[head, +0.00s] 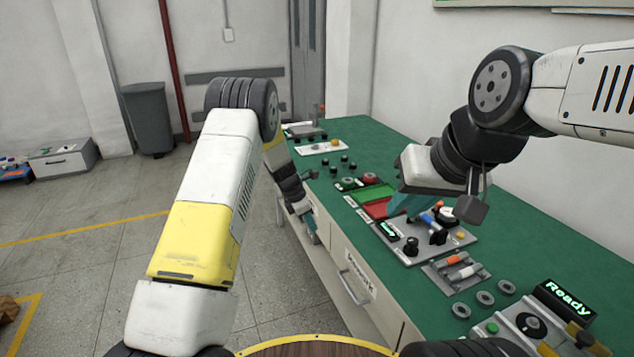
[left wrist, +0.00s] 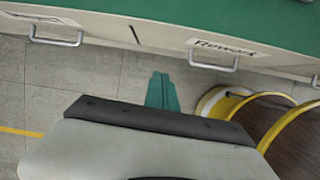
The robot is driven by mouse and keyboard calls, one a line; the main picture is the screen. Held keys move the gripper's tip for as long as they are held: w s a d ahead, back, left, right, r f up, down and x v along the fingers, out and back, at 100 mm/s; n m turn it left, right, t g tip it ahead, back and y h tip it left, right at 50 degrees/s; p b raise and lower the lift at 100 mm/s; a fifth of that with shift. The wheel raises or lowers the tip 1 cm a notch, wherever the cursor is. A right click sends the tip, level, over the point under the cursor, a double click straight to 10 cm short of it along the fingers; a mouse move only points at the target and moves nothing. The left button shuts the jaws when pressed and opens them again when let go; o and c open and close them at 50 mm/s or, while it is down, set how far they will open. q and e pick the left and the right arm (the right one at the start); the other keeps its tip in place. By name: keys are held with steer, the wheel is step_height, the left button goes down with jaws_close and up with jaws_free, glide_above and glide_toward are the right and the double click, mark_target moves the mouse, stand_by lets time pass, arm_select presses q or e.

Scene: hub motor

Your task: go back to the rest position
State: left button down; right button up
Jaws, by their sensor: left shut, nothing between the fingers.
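My left gripper (head: 311,228) hangs beside the front of the green workbench, below its top edge, over the floor. In the left wrist view its teal fingers (left wrist: 161,92) are together with nothing between them. My right gripper (head: 396,207) is above the green-topped workbench (head: 545,230), near the red and green trays (head: 374,199). Its teal fingers are seen from the side, partly hidden by the wrist, so I cannot tell whether they are open.
A grey fixture panel (head: 412,252) with knobs stands below my right gripper. Several rings (head: 485,298) and a box reading "Ready" (head: 564,300) lie nearer. Drawers with handles (head: 353,287) line the bench front. A grey bin (head: 149,120) stands by the wall.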

arm_select(q)
steer(key=s+a+r+m+t, duration=0.15)
steer(key=s+r+m, duration=0.3)
steer(key=r, duration=0.45)
steer(key=s+a+r+m, duration=0.3)
steer(key=s+r, duration=0.3)
steer(key=r, duration=0.4)
steer(key=s+a+r+m, duration=0.2)
steer(key=s+r+m, duration=0.25)
steer(key=r, duration=0.45)
steer(key=s+a+r+m+t, duration=0.1)
steer(key=s+a+m, duration=0.1)
steer(key=s, duration=0.6)
steer(key=s+a+r+m+t+y, duration=0.1)
steer(key=s+a+r+m, duration=0.1)
steer(key=s+m, duration=0.3)
steer(key=s+a+r+m+t, duration=0.1)
steer(key=s+r+m, duration=0.1)
steer(key=s, duration=0.8)
steer(key=shift+s+a+m+y, duration=0.3)
steer(key=shift+a+m+y, duration=0.1)
steer(key=shift+m, duration=0.3)
